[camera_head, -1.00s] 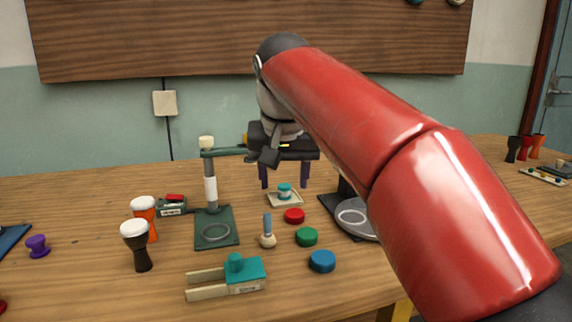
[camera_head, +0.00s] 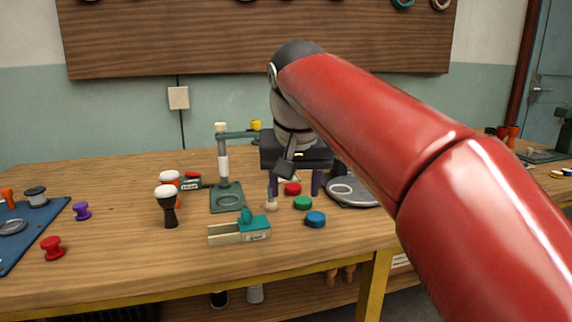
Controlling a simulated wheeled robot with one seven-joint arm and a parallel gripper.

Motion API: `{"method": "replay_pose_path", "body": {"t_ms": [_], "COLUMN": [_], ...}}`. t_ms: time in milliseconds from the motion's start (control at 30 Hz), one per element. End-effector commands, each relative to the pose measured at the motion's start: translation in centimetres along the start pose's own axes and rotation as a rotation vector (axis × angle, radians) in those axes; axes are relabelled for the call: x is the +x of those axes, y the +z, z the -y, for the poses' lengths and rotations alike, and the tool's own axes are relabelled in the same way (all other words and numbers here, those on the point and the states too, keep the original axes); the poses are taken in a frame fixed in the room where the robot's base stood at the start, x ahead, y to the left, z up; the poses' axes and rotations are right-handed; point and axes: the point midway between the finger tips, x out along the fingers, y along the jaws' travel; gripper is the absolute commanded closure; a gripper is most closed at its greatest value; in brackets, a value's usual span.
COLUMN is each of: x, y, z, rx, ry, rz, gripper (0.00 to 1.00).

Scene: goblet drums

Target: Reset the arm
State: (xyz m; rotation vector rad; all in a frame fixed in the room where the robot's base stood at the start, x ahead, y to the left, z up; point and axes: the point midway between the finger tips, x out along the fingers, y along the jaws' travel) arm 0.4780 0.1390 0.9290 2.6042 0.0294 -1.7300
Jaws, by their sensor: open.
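My red arm reaches in from the right, and its dark wrist hangs over the back middle of the wooden table. My gripper (camera_head: 294,184) points down with its two purplish fingers apart, open. Nothing shows held between them. A red disc (camera_head: 292,189) shows between the fingers in the picture, and a green disc (camera_head: 302,203) and a blue disc (camera_head: 315,219) lie nearer the front. Whether the fingertips touch anything below cannot be told.
A green stand (camera_head: 227,197) rises left of my gripper. A black goblet drum (camera_head: 168,207) stands farther left, with an orange drum partly behind it. A teal-and-wood jig (camera_head: 240,230) lies in front. A blue mat (camera_head: 22,247) is at far left. Bare table (camera_head: 120,255) lies front left.

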Motion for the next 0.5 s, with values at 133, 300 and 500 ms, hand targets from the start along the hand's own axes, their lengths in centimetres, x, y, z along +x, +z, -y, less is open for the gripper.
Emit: {"method": "replay_pose_path", "body": {"t_ms": [133, 300, 500], "x": [0.2, 0.9, 2.7], "y": [1.5, 4.2, 9.5], "z": [-1.6, -3.9, -7.4], "rx": [-0.001, -0.003, -0.001], "ry": [0.001, -0.001, -0.001], "rz": [-0.005, -0.014, -0.033], "gripper": [0.47, 0.47, 0.47]}}
